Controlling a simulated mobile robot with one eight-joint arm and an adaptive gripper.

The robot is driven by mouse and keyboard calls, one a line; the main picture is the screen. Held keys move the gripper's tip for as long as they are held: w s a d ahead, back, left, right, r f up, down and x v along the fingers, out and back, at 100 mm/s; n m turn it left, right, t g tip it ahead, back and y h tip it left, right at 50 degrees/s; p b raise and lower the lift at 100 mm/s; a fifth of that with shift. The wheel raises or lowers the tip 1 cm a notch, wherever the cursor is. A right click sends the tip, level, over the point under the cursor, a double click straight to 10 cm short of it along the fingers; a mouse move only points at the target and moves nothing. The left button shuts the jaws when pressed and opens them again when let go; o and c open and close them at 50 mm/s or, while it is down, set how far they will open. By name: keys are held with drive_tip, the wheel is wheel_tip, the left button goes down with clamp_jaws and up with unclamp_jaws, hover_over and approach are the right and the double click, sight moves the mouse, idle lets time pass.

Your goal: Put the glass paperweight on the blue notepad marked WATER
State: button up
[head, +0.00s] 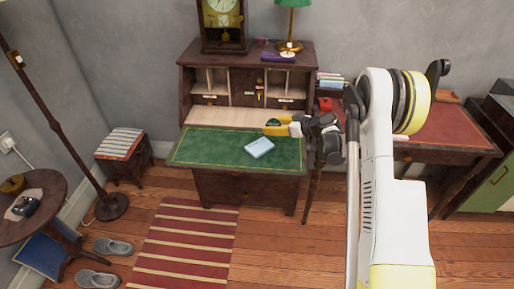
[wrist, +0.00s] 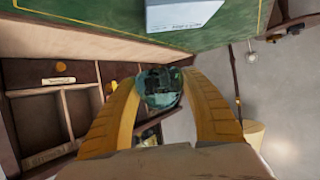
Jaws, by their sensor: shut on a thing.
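The glass paperweight (wrist: 159,88) is a dark, greenish, see-through round piece in the wrist view, held between the two yellow fingers of my gripper (wrist: 160,92). In the head view my gripper (head: 274,126) is over the back right part of the desk's green writing surface, with the small dark paperweight (head: 272,122) at its tips. The light blue notepad (head: 260,148) lies on the green surface, in front and a little left of my gripper. Its near edge also shows at the top of the wrist view (wrist: 185,14); the writing on it is too small to read.
The green desk leaf (head: 215,148) is otherwise clear. Behind it stands the hutch with pigeonholes (head: 217,80), topped by a clock (head: 222,20) and a green lamp (head: 291,20). A red-topped desk (head: 450,133) stands at right.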

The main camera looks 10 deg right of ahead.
drive_tip(key=b, duration=0.2)
hover_over(260, 146)
wheel_tip(260, 146, down, 3)
drive_tip(key=shift+f, duration=0.2)
drive_tip(key=shift+f+b, duration=0.9)
drive_tip(key=shift+f, duration=1.05)
drive_tip(key=shift+f, duration=0.1)
drive_tip(key=o, duration=1.4)
